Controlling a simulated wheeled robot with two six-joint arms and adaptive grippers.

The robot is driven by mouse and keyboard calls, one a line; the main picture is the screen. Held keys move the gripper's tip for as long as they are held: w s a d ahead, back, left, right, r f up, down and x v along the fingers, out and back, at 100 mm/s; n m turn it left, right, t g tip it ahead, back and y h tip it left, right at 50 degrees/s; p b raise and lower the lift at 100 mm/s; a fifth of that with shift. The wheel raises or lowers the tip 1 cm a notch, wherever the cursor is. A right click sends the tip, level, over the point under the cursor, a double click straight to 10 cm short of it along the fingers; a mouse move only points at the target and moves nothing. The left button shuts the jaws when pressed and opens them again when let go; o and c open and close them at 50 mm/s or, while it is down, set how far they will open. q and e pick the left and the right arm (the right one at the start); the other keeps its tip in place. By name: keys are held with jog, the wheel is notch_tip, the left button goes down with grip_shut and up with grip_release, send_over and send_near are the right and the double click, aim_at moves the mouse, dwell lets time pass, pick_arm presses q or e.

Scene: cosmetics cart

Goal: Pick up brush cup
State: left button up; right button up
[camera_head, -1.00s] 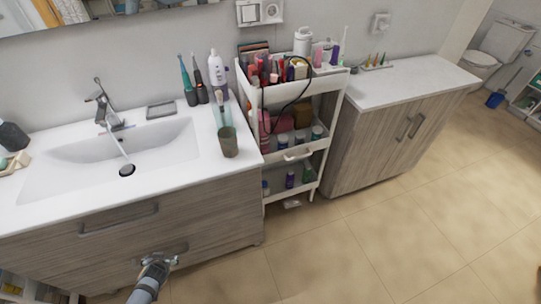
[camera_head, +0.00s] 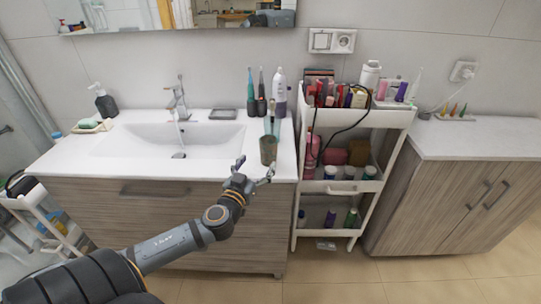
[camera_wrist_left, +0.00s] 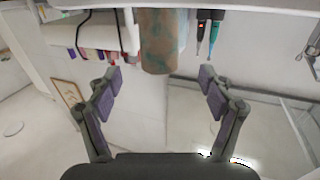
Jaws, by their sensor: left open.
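The brush cup (camera_head: 268,151) is a mottled brown-green cup with thin brushes standing in it. It is upright at the right front corner of the white sink counter. My left gripper (camera_head: 255,166) is at the counter's front edge, just in front of the cup. Its two fingers are spread and nothing is between them. In the left wrist view, which looks upside down, the cup (camera_wrist_left: 162,42) lies ahead between the lines of the open fingers (camera_wrist_left: 159,78), apart from them. My right gripper is not in view.
Electric toothbrushes (camera_head: 256,92) and a white-purple bottle (camera_head: 280,92) stand behind the cup. The sink basin (camera_head: 130,142) is to its left. A white cart (camera_head: 395,117) with cosmetics stands close on the right. The counter left of the cup is clear.

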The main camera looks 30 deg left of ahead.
aim_at(265, 154)
pick_arm(q)
jog(key=x, duration=0.4)
jog(key=shift+w+a+f, duration=0.15)
jog(key=shift+w, duration=0.1)
jog(key=p+x, duration=0.1)
jog(key=x, duration=0.3)
jog(key=shift+w+f+p, duration=0.2)
jog(key=shift+w+p, duration=0.2)
jog(key=shift+w, duration=0.05)
jog(key=shift+w+f, duration=0.1)
jog(key=shift+w, duration=0.1)
jog(key=shift+s, duration=0.15)
jog(key=shift+c, duration=1)
jog(key=c, duration=1.1)
